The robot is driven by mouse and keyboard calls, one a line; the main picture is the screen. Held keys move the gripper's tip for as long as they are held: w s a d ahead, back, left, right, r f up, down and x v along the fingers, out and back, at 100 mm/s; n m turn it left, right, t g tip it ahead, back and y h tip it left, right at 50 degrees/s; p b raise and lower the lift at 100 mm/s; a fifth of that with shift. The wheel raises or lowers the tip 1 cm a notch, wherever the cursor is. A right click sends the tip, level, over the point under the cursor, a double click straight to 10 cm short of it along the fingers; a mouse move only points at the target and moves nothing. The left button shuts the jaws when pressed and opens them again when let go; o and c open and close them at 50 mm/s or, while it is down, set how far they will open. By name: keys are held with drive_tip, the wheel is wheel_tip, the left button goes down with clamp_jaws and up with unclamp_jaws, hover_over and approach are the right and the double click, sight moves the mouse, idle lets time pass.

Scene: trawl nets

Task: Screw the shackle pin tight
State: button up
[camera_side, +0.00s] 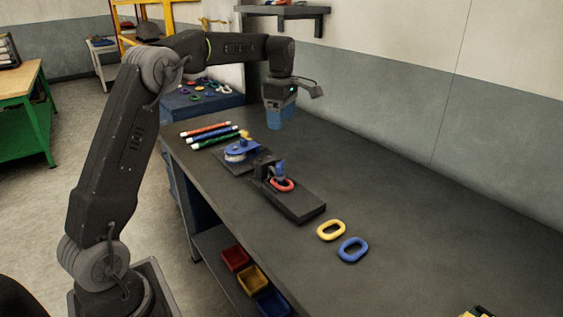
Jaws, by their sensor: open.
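My gripper (275,125) hangs pointing down above the bench, behind and above the black fixture block (304,206); it is open and appears empty. A small blue upright piece (280,169), perhaps the shackle, stands on the block beside a red oval link (284,186). My gripper is apart from both. I cannot make out the shackle pin or how far it is threaded; the parts are too small here.
A blue round device (236,155) with a yellow part sits left of the block. Coloured rods (212,134) lie behind it. A yellow link (331,230) and a blue link (352,250) lie in front. The bench's right side (430,215) is mostly clear.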

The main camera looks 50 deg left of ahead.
sight(281, 163)
wheel_tip(281, 163, down, 14)
drive_tip(key=shift+w+a, duration=0.1)
idle(0.5)
drive_tip(key=c, duration=0.9)
